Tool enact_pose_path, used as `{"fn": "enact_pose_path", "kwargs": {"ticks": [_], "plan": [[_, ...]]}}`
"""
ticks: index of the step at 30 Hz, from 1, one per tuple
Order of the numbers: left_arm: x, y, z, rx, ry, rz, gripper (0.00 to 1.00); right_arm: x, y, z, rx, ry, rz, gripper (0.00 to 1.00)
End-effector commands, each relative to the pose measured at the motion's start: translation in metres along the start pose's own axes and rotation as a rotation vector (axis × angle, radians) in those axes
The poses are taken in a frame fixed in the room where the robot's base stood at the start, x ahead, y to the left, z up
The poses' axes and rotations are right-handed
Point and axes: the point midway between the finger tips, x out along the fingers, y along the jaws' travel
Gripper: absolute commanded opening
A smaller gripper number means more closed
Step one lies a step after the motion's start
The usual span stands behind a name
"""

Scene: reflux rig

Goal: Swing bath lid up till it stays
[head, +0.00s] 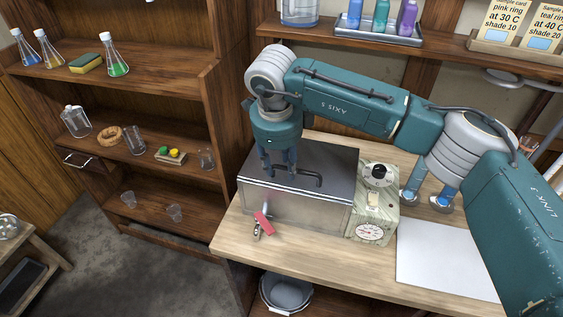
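The bath is a metal box (290,204) on the wooden bench, with its dark grey lid (335,163) lying flat and closed on top. A dark bar handle (308,180) sits on the lid toward its front edge. My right gripper (279,172) points down over the lid at the left end of the handle. Its fingers are apart and look open; they hide part of the handle, and I cannot tell whether they touch it. My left gripper is not in view.
A control unit with a dial (370,233) stands against the bath's right side. A white sheet (440,255) covers the bench at right. Shelves (150,145) with glassware stand at left.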

Motion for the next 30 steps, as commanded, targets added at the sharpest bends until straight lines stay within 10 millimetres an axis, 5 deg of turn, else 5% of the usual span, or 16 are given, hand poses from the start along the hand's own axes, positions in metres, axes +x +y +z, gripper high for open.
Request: {"fn": "enact_pose_path", "kwargs": {"ticks": [2, 7, 20, 30], "plan": [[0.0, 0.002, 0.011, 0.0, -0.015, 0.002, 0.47, 0.0, 0.0, 0.0, 0.0, 0.0, 0.0, 0.33], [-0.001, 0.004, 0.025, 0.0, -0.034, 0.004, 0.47, 0.0, 0.0, 0.0, 0.001, 0.0, 0.0, 0.0], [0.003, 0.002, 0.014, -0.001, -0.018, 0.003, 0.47, -0.008, -0.005, 0.0, 0.003, -0.002, -0.003, 0.0], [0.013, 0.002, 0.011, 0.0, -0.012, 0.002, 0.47, -0.042, -0.035, 0.0, 0.009, -0.002, -0.01, 0.0]]}}
